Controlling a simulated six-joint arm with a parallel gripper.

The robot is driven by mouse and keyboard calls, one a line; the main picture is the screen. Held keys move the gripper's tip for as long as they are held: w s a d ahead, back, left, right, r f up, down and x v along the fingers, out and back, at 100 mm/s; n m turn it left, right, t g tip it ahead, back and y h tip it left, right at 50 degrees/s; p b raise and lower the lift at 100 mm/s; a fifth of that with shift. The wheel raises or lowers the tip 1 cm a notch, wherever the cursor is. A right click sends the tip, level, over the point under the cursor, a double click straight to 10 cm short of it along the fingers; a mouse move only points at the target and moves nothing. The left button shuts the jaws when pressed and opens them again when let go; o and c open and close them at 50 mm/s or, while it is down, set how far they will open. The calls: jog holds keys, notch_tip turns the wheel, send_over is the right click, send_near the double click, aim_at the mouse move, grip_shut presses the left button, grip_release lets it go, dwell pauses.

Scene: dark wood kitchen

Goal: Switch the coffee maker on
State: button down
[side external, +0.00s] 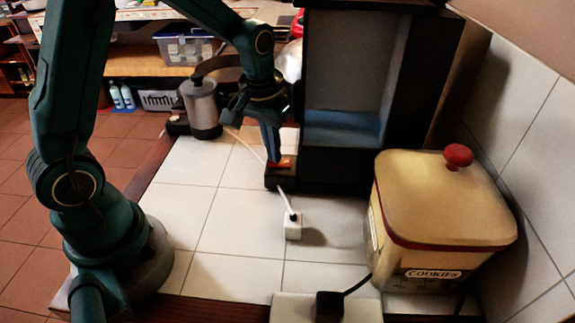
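A small dark box with a red switch (287,163) on top sits on the white tiled counter. My gripper (270,157) points down with its blue fingertips right at the red switch. I cannot tell whether they touch it. The fingers overlap in this view, so their opening does not show. A silver cylindrical vessel with a dark base (202,108) stands behind to the left and may be the coffee maker. A white cord (246,145) runs from near it to the switch box.
A tall dark cabinet-like unit with an open bay (345,70) stands right beside the switch box. A cream cookie tin (440,195) stands at the right by the tiled wall. A white plug (293,226) is in front. The front left tiles are clear.

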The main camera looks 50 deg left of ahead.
jog(key=shift+r, duration=3.45)
